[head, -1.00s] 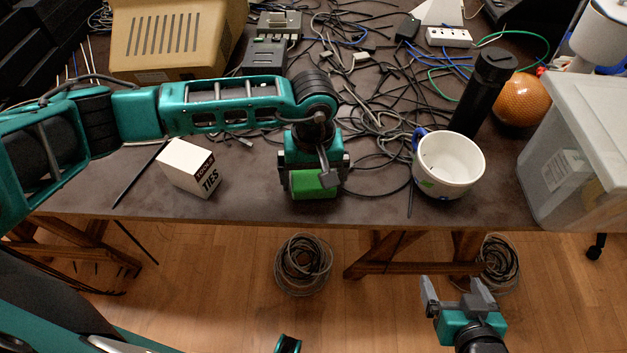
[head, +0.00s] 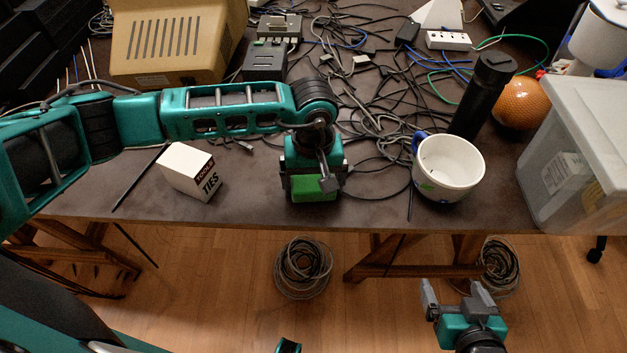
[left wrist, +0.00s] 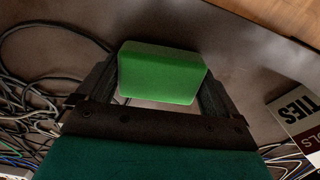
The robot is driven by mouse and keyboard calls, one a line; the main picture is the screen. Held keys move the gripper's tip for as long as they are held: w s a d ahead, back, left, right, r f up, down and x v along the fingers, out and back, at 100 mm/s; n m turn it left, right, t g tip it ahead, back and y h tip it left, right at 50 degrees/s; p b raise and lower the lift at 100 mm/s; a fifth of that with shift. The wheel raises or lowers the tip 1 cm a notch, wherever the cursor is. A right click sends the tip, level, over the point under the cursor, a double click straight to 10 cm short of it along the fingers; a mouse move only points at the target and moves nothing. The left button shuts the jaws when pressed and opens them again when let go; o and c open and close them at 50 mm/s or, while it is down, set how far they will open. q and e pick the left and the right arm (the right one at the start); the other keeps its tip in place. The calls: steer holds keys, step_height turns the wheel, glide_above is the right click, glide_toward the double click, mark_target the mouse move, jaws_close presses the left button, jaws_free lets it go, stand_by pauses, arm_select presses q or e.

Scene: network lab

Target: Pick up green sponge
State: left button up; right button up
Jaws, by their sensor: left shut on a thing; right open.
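The green sponge (head: 315,188) is a bright green block near the table's front edge, below my left gripper (head: 314,186). In the left wrist view the sponge (left wrist: 162,73) sits between the two dark fingers of my left gripper (left wrist: 160,85), which is shut on it. I cannot tell from these views whether the sponge still touches the table. My right gripper (head: 457,296) is open and empty, in front of the table and over the floor.
A white cable-ties box (head: 190,170) stands to the left of the sponge. A white mug (head: 450,168) with a blue handle and a black bottle (head: 482,95) stand to the right. Loose cables (head: 375,110) cover the table behind. A clear bin (head: 580,150) is at the far right.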

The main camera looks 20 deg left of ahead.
mark_target(314, 181)
arm_select(q)
step_height(314, 181, up, 20)
steer(key=shift+p, duration=0.3)
